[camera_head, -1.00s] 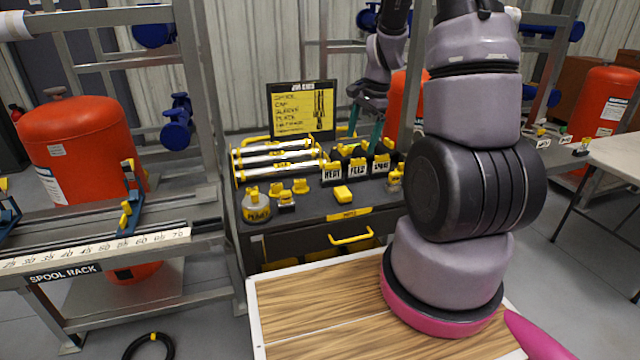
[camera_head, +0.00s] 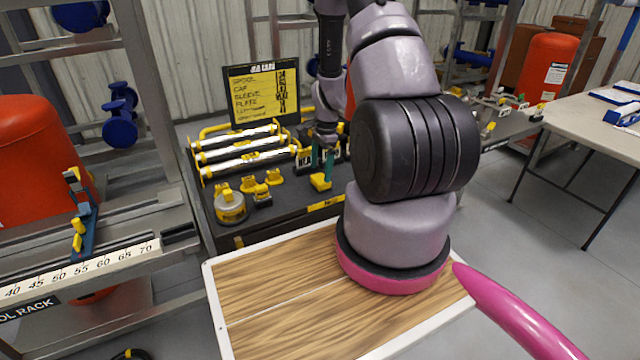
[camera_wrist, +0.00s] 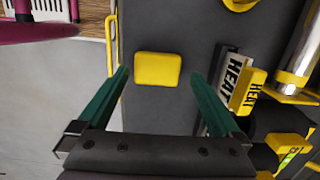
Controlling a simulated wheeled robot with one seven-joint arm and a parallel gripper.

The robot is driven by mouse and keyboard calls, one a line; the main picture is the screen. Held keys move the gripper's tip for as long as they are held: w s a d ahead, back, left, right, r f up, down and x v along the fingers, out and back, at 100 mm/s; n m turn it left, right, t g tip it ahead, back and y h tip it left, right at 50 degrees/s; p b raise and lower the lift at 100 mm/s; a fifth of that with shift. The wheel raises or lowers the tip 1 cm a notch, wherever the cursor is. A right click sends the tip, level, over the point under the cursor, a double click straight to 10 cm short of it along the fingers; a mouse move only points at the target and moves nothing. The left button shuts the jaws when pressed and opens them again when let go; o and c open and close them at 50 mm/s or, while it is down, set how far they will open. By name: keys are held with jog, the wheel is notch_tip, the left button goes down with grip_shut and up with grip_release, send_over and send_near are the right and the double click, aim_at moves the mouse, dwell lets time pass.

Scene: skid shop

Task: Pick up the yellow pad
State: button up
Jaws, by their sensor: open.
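The yellow pad (camera_wrist: 158,69) is a small rounded block lying flat on the dark top of the tool cart (camera_wrist: 160,112). In the head view the pad (camera_head: 320,182) sits near the cart's front edge, just below my gripper (camera_head: 322,160). In the wrist view my gripper (camera_wrist: 160,85) is open, with one green finger on each side of the pad's column. The fingertips appear level with the pad's lower edge, with gaps on both sides. Nothing is held.
A yellow sign (camera_head: 262,95) stands behind.

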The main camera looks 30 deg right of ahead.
aim_at(321, 178)
notch_tip(321, 178, down, 4)
jog(key=shift+s+f, duration=0.15)
jog(key=shift+f, duration=0.05)
jog(key=c, duration=1.2)
jog(key=shift+o, duration=0.2)
jog(key=shift+r, duration=0.1)
notch_tip(321, 178, up, 10)
jog(key=shift+f, duration=0.1)
